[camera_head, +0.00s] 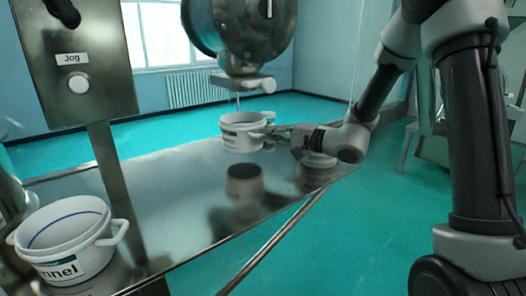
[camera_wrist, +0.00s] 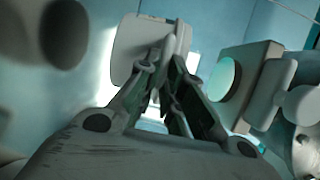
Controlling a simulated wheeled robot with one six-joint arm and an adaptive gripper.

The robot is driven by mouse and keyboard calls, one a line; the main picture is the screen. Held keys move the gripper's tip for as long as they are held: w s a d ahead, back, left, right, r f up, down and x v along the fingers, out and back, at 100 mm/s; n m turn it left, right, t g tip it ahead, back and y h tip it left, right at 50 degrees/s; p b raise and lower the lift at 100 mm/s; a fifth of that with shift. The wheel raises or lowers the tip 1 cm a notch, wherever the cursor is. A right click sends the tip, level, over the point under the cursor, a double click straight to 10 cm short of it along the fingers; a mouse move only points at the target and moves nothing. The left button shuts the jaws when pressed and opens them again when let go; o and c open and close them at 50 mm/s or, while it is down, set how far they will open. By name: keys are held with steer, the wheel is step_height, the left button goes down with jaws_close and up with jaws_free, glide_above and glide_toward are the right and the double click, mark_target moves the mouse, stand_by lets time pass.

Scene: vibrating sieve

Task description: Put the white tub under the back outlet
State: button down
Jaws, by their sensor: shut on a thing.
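A white tub (camera_head: 238,135) with a dark label is in my gripper (camera_head: 272,134), which is shut on its right side, apparently at the handle. The tub hangs upright above the steel table, with its reflection below it. In the head view it appears below a metal outlet (camera_head: 256,84) on the round machine, with a gap between; I cannot tell if they line up in depth. The wrist view shows my gripper's fingers (camera_wrist: 170,72) close together against a pale surface, probably the tub (camera_wrist: 135,45).
A second white tub (camera_head: 68,255) with a blue inner line and a label ending in "nnel" stands at the front left. A control box (camera_head: 78,50) marked "Jog" is on a post behind it. The steel table (camera_head: 180,190) is clear in the middle.

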mark_target(256, 146)
step_height(256, 146, down, 5)
steer(key=shift+r, duration=0.1)
steer(key=c, duration=1.5)
jaws_free()
steer(key=shift+c, duration=0.2)
